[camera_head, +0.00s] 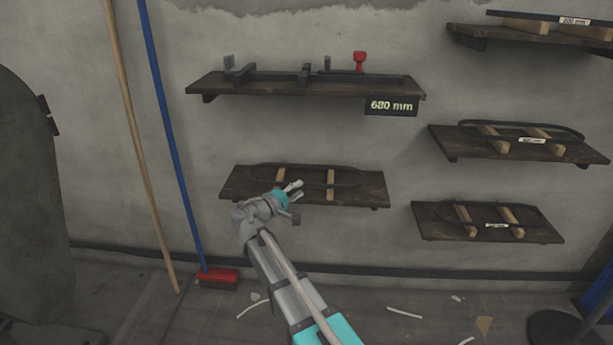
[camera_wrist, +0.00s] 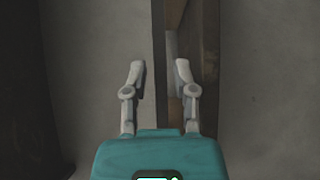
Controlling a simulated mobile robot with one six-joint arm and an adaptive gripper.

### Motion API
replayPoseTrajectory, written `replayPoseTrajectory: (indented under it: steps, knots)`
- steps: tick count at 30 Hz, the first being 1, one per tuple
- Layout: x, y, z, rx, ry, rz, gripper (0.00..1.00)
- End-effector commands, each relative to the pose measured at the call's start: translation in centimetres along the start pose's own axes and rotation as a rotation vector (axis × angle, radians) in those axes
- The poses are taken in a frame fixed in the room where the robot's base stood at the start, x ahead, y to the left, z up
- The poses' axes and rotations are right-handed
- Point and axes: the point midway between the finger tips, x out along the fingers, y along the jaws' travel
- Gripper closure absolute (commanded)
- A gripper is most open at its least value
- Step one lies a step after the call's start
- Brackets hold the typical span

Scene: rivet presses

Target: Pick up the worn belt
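A dark, thin belt loop (camera_head: 345,169) without a label lies across two wooden blocks on the lower left shelf (camera_head: 368,193). It may be the worn belt, but its wear is too small to tell. My gripper (camera_head: 295,188) is at the front of this shelf, close to the belt's near side. The brown shelf (camera_wrist: 211,45) runs up that view behind the right finger.
A measuring fixture (camera_head: 275,76) with a red knob sits on the shelf above, beside a "680 mm" sign (camera_head: 391,106). Labelled belts rest on three right-hand shelves, including a middle belt (camera_head: 575,131). A blue-handled broom (camera_head: 172,130) and a wooden pole (camera_head: 133,125) lean at left.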

Motion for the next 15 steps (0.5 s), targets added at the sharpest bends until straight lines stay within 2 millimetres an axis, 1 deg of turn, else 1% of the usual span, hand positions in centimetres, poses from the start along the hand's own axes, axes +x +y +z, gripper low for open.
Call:
replayPoseTrajectory:
  steps: [6, 9, 15]
  knots:
    - [2.5, 0.0, 0.1, 0.000, -0.002, 0.000, 0.64]
    - [3.5, 0.0, 0.1, 0.000, -0.002, 0.000, 0.64]
    - [4.3, 0.0, 0.1, 0.000, 0.000, 0.000, 0.64]
